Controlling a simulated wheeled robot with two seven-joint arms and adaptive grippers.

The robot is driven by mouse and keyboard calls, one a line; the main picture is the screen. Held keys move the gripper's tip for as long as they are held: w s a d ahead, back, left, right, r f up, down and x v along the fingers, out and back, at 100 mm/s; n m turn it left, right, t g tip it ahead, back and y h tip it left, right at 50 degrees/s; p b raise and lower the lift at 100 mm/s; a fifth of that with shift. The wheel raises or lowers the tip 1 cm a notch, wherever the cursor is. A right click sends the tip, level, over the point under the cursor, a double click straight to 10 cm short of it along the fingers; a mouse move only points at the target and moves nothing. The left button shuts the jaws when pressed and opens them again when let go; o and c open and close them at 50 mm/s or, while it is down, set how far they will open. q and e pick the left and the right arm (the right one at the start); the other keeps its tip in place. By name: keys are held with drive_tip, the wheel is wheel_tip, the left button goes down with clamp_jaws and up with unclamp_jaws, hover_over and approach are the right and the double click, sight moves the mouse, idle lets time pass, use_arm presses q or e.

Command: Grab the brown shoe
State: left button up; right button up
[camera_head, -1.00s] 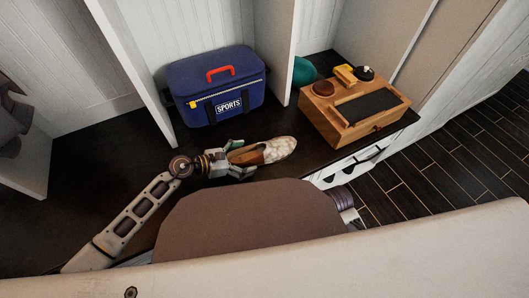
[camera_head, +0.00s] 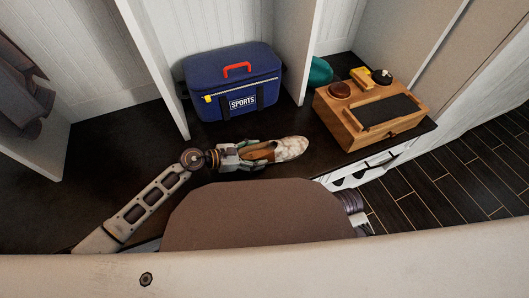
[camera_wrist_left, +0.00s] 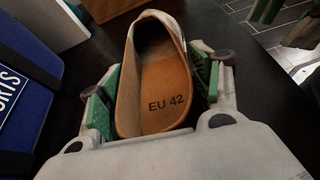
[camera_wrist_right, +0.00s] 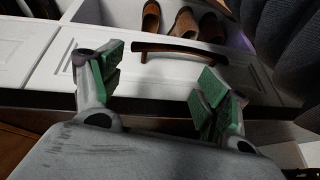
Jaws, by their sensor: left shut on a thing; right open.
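A slip-on shoe with a pale, patterned upper and a brown insole (camera_head: 290,147) is at the dark bench top, in front of the blue bag. My left gripper (camera_head: 249,154) is shut on its heel end. In the left wrist view the green finger pads stand on both sides of the shoe (camera_wrist_left: 155,75), whose insole reads "EU 42". I cannot tell whether its sole touches the bench. In the right wrist view several brown shoes (camera_wrist_right: 185,24) sit behind a white front with a dark handle (camera_wrist_right: 180,48). My right gripper (camera_wrist_right: 162,85) is open and empty before that front.
A blue sports bag (camera_head: 230,85) stands behind the shoe. A wooden box (camera_head: 370,115) with brushes and tins stands at the bench's right end. White upright dividers (camera_head: 293,50) split the bench. Bare bench (camera_head: 120,145) lies to the left.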

use_arm(q)
drive_tip(key=shift+r, duration=0.55)
drive_tip(key=shift+r+p, duration=0.3)
drive_tip(key=shift+p, duration=0.1)
wheel_tip(320, 180, up, 2)
drive_tip(key=shift+r+p, duration=0.1)
drive_tip(key=shift+p, duration=0.3)
wheel_tip(320, 180, up, 4)
drive_tip(key=shift+f+p, duration=0.1)
drive_tip(key=shift+p, duration=0.7)
use_arm(e)
wheel_tip(320, 180, up, 6)
drive_tip(key=d+h, duration=0.1)
drive_tip(key=d, duration=0.1)
use_arm(q)
wheel_tip(320, 180, up, 10)
drive_tip(key=p, duration=0.3)
drive_tip(key=shift+r, duration=0.2)
use_arm(e)
drive_tip(key=shift+s+d+f+g, duration=0.15)
drive_tip(key=shift+f+g, duration=0.2)
drive_tip(key=shift+f, duration=0.55)
drive_tip(key=shift+s+d+f+g, duration=0.1)
drive_tip(key=shift+s+f+g, duration=0.15)
drive_tip(key=shift+f, duration=0.7)
drive_tip(key=shift+s+d+f+g, duration=0.1)
drive_tip(key=shift+f+g, duration=0.3)
drive_tip(key=shift+f, duration=0.5)
